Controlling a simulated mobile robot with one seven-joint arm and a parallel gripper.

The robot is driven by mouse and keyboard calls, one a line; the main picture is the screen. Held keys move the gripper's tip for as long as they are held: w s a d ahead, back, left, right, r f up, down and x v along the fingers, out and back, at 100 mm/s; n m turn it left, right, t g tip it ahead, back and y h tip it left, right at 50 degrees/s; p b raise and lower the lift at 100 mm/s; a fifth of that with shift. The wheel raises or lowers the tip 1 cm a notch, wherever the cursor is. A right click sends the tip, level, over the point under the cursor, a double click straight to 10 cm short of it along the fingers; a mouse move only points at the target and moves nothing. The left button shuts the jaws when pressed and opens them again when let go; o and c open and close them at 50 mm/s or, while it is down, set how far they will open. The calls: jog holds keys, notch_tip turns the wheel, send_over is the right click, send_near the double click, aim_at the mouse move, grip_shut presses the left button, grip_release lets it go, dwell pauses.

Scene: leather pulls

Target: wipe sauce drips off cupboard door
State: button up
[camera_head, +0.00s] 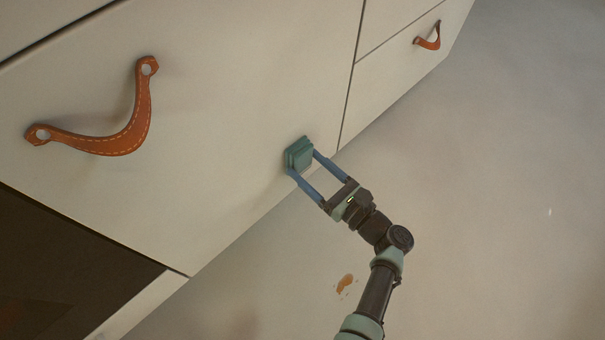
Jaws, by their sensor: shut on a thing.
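The pale cupboard door (220,130) fills the left half of the head view, tilted in the picture. My gripper (304,164) is shut on a teal sponge-like block (298,153), one blue finger on each side. The block is against or very close to the door's face, near its lower right part; contact cannot be told for sure. No sauce drips show on the visible door face; the patch behind the block is hidden. An orange-brown sauce spot (345,282) with small drops lies on the floor beside my arm.
A tan leather pull (125,135) with pale stitching stands out from the door at upper left. Another leather pull (430,40) is on the front at upper right. A dark opening (60,270) lies at lower left. The grey floor (500,200) at right is mostly clear.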

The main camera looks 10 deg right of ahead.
jog(key=shift+w+d, duration=0.4)
jog(key=shift+w, duration=0.05)
jog(key=shift+d+r, duration=0.1)
jog(key=shift+r, duration=0.1)
jog(key=shift+s+a+p, duration=0.65)
jog(key=shift+a+p, duration=0.15)
jog(key=shift+p, duration=0.15)
jog(key=shift+s+a+p, duration=0.65)
jog(key=shift+a+p, duration=0.1)
jog(key=shift+a, duration=0.15)
jog(key=shift+s+a+p, duration=0.65)
jog(key=shift+a+p, duration=0.05)
jog(key=shift+a, duration=0.15)
jog(key=shift+s+a+f+p, duration=0.1)
jog(key=shift+s+a+p, duration=0.55)
jog(key=shift+a, duration=0.35)
jog(key=shift+s+a+f+p, duration=0.1)
jog(key=shift+s+a+p, duration=0.45)
jog(key=shift+a, duration=0.4)
jog(key=v, duration=0.6)
jog(key=shift+p, duration=0.35)
